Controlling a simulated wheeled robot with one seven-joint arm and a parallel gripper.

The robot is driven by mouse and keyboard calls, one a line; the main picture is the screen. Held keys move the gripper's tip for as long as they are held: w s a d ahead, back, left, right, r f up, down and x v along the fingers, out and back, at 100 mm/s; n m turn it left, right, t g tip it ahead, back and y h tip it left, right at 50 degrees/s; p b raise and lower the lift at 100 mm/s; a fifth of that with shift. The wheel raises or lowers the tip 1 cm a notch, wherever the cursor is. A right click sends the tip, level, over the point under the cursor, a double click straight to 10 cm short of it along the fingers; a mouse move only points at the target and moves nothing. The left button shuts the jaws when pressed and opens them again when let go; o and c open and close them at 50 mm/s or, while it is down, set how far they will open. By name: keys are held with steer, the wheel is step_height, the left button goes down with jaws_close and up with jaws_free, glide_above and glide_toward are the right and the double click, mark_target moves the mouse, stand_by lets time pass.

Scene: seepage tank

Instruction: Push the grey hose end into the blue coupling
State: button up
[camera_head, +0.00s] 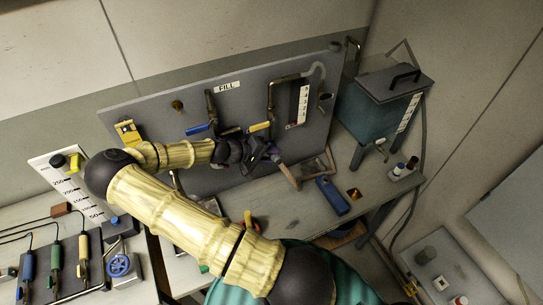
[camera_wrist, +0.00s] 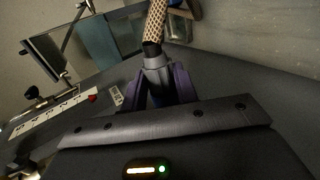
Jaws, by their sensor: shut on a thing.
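My gripper (camera_wrist: 160,84) has purple fingers closed on the grey hose end (camera_wrist: 156,66) in the wrist view. A tan braided hose (camera_wrist: 156,25) runs up from the grey end, past a dark collar, out of the top of the view. In the head view my gripper (camera_head: 272,156) is in front of the lower part of the grey panel, and the held end is too small to make out. I cannot surely pick out the blue coupling. A blue part (camera_wrist: 195,9) shows at the top of the wrist view, right of and apart from the hose end.
The upright grey panel (camera_head: 150,115) carries pipes, a blue lever (camera_head: 198,128) and a yellow lever (camera_head: 260,126). A glass tank (camera_head: 362,112) stands to the right. A blue block (camera_head: 332,195) and a brown frame (camera_head: 307,170) are on the bench.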

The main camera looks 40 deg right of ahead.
steer(key=shift+w, duration=0.1)
stand_by(0.7)
steer(key=o, duration=1.2)
steer(key=shift+c, duration=0.2)
steer(key=shift+p+v, duration=1.15)
steer(key=shift+v, duration=1.85)
